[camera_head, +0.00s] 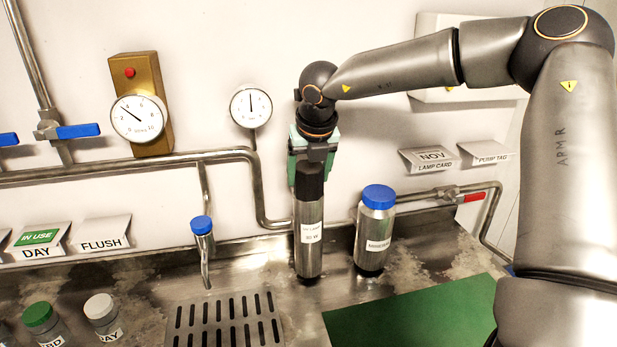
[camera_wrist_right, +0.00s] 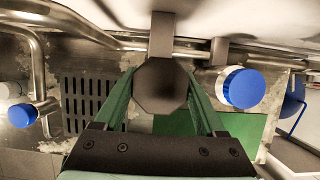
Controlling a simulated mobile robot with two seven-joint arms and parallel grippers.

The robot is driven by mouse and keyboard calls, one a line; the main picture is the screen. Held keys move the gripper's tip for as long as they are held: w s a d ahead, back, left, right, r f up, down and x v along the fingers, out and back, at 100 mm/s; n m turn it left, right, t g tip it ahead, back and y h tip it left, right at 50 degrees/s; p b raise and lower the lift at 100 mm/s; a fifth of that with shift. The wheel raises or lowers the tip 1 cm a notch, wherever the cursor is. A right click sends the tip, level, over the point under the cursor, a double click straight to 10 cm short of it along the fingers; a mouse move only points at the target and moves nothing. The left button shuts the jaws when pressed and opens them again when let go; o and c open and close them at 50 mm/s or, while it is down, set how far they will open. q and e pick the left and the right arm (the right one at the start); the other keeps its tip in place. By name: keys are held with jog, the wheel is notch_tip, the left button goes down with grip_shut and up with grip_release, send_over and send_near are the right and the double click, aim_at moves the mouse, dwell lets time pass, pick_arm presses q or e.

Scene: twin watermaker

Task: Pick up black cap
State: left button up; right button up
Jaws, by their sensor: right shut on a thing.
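The black cap (camera_head: 309,183) sits on top of a tall steel cylinder (camera_head: 309,240) with a white label, standing upright at the back of the counter. In the right wrist view the cap (camera_wrist_right: 160,86) is a dark, many-sided top between two green fingers. My right gripper (camera_head: 308,165) comes down from above and is shut on the cap. The cap still appears to be on the cylinder; I cannot tell whether there is a gap. My left gripper is not in view.
A steel bottle with a blue lid (camera_head: 377,225) stands close on the right. A blue-topped tap (camera_head: 202,235) and drain grate (camera_head: 225,320) are on the left. A green mat (camera_head: 415,312) lies clear at front right. Pipes (camera_head: 130,165) and gauges (camera_head: 251,106) line the wall behind.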

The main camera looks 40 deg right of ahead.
aim_at(309, 166)
jog(key=shift+c, duration=1.4)
jog(key=shift+r, duration=0.15)
notch_tip(309, 166, up, 10)
jog(key=shift+f+b, duration=0.1)
jog(key=shift+b, duration=0.2)
jog(key=o, duration=0.6)
jog(key=c, duration=0.6)
